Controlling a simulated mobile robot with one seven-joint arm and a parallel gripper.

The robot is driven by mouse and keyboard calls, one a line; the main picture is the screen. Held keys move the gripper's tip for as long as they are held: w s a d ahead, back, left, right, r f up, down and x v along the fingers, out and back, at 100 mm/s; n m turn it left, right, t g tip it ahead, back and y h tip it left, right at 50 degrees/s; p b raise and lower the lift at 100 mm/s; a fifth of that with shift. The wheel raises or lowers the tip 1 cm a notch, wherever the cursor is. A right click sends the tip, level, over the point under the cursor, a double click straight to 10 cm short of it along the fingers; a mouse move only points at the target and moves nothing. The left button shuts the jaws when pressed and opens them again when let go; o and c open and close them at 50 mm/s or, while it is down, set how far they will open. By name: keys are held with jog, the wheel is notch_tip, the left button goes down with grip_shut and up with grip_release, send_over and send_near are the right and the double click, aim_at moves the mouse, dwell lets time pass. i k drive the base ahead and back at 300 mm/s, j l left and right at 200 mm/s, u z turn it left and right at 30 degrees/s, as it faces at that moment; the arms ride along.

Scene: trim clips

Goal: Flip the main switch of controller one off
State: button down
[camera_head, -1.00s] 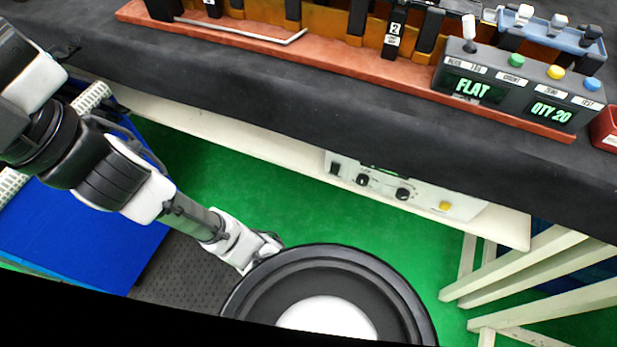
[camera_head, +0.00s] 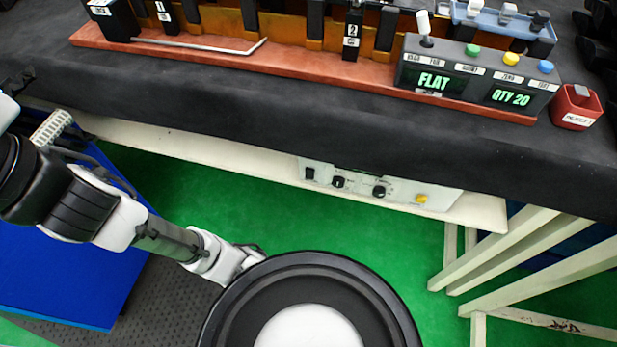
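A white controller box (camera_head: 385,188) hangs under the front of the bench. Its front has a dark rocker switch (camera_head: 310,174) at the left end, two black knobs (camera_head: 338,182) and a yellow button (camera_head: 421,198). I cannot read a number on it, nor the rocker's position. My gripper (camera_head: 250,258) is low at the left, in front of and below the box and well apart from it. Its fingers are small and partly hidden behind a dark round shape, so open or shut does not show.
On the dark bench (camera_head: 250,85), a console (camera_head: 468,85) reads FLAT and QTY 20, with a toggle lever and coloured buttons. White bench legs (camera_head: 500,250) stand at right, a blue panel (camera_head: 65,240) at left. Green floor lies between.

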aim_at(310, 172)
jog(key=k+j+z, duration=0.1)
jog(key=j, duration=0.35)
jog(key=k+j+z, duration=0.15)
jog(key=j, duration=0.3)
jog(key=k+j+z, duration=0.1)
jog(key=k+j, duration=0.15)
jog(key=j, duration=0.15)
jog(key=k+j+z, duration=0.1)
jog(key=j, duration=0.3)
jog(key=k+j+z, duration=0.15)
jog(key=k+j, duration=0.15)
jog(key=j, duration=0.1)
